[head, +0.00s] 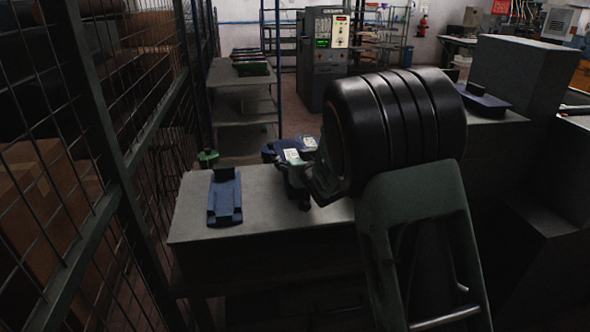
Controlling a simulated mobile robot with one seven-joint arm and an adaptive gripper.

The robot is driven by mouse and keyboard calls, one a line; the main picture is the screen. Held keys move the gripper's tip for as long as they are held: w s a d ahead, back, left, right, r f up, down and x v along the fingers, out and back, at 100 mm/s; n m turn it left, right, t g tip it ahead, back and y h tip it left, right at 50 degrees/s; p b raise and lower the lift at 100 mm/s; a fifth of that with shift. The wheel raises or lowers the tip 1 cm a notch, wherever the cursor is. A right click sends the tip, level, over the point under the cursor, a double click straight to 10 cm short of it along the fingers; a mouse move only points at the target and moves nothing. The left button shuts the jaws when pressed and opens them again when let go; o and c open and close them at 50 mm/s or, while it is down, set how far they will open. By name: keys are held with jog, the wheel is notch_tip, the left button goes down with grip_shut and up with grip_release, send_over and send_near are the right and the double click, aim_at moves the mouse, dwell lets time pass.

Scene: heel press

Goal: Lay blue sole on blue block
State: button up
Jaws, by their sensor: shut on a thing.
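A dark blue block (225,198) lies lengthwise on the grey table, with a raised piece at its far end and a lower, stepped near end. My gripper (290,172) is to the right of this block, over the table's far part, and is partly hidden by my own arm. The gripper is shut on a flat blue piece (313,150), which looks like the blue sole. Only part of that piece shows, beside two white printed labels. I cannot tell how far above the table it is. The block's top looks bare.
The grey table (188,222) has free room around the block. A wire mesh fence (95,120) stands close on the left. A shelf rack (235,103) stands behind. A control cabinet (325,60) stands farther back.

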jog(key=shift+w+f, duration=0.2)
jog(key=shift+f, duration=1.55)
jog(key=shift+f, duration=0.2)
jog(key=o, duration=1.2)
jog(key=shift+r, duration=0.2)
jog(key=b+v, duration=0.1)
jog(key=v, duration=1.1)
